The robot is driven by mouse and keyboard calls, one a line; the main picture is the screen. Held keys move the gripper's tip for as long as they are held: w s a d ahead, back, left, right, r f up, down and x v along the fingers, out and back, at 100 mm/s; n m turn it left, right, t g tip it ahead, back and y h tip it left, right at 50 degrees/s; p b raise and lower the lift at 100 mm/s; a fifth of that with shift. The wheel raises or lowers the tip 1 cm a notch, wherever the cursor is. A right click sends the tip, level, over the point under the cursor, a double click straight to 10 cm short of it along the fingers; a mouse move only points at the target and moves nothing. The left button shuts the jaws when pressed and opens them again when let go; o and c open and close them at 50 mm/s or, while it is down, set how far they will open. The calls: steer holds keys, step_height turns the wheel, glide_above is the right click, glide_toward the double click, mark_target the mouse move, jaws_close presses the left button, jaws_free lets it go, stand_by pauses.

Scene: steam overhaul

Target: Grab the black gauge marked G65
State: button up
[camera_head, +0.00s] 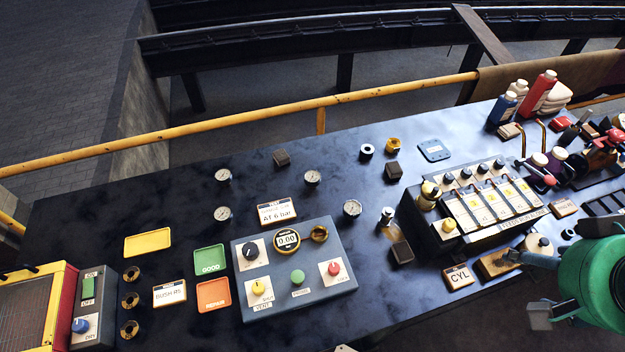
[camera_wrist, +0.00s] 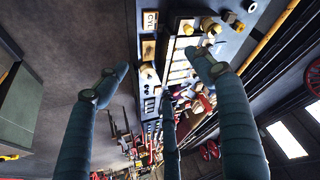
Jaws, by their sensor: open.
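Several small round gauges with pale dials stand on the dark bench in the head view: one at far left (camera_head: 222,175), one in front of it (camera_head: 222,213), one in the middle (camera_head: 312,177) and one further right (camera_head: 352,208). Their markings are too small to read, so I cannot tell which is G65. My gripper (camera_head: 527,285) is at the lower right of the head view, beyond the bench's near edge and far right of the gauges. In the wrist view my gripper (camera_wrist: 158,72) has its fingers spread, with nothing between them. I cannot make out the gauges there.
A grey test panel (camera_head: 343,270) with knobs and a 0.00 display sits in front of the gauges. Dark blocks (camera_head: 392,171) and a sloped box with yellow-white labels (camera_head: 487,212) stand to their right. A yellow rail (camera_head: 250,117) runs behind the bench.

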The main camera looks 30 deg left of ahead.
steer(key=w+a+r+n+g, duration=0.1)
steer(key=w+a+r+g, duration=0.1)
steer(key=w+a, duration=1)
steer(key=n+g+p, duration=0.2)
steer(key=g, duration=0.2)
glide_above(313, 176)
step_height(313, 176, down, 28)
steer(key=shift+s+f, duration=0.1)
steer(key=shift+f, duration=0.1)
steer(key=shift+f, duration=0.1)
steer(key=shift+f+b, duration=0.7)
steer(key=shift+f, duration=3.45)
